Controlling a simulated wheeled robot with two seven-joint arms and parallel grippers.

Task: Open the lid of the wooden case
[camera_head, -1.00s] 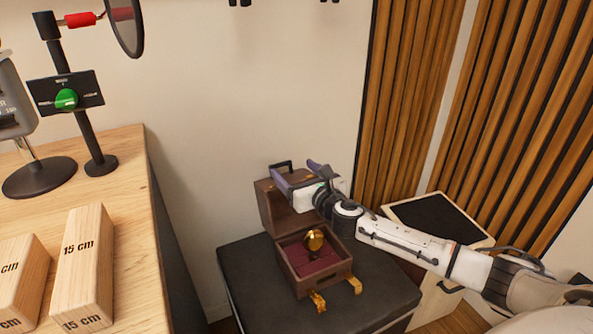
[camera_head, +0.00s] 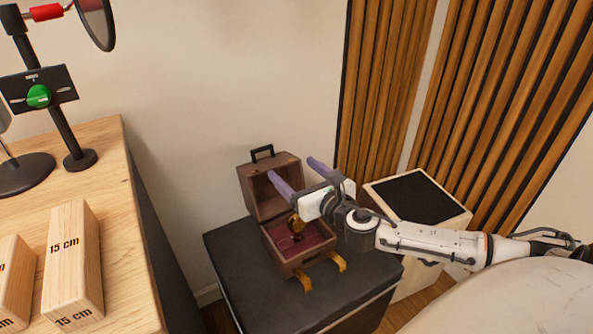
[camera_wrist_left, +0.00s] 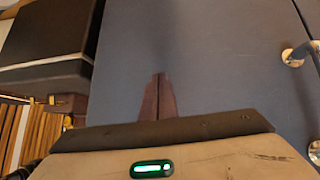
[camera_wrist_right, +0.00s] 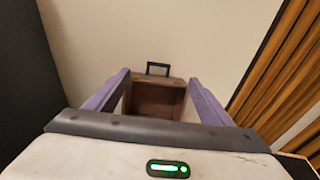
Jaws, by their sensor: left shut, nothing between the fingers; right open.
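The wooden case (camera_head: 300,265) sits on a black-topped stand, its brown lid (camera_head: 258,203) standing up open at the back with a black handle (camera_head: 262,152) on top. Two golden clasps hang at the case's front. My right gripper (camera_head: 292,167) is open and empty, its purple fingers in front of the raised lid. In the right wrist view the lid (camera_wrist_right: 155,98) shows between the fingers; contact cannot be told. My left gripper (camera_wrist_left: 159,78) is shut and empty, away from the case.
The black stand (camera_head: 235,262) has bare top around the case. A box with a black top panel (camera_head: 415,195) is at its right, before wooden slats (camera_head: 385,90). A wooden table (camera_head: 105,165) with 15 cm blocks (camera_head: 75,260) is at the left.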

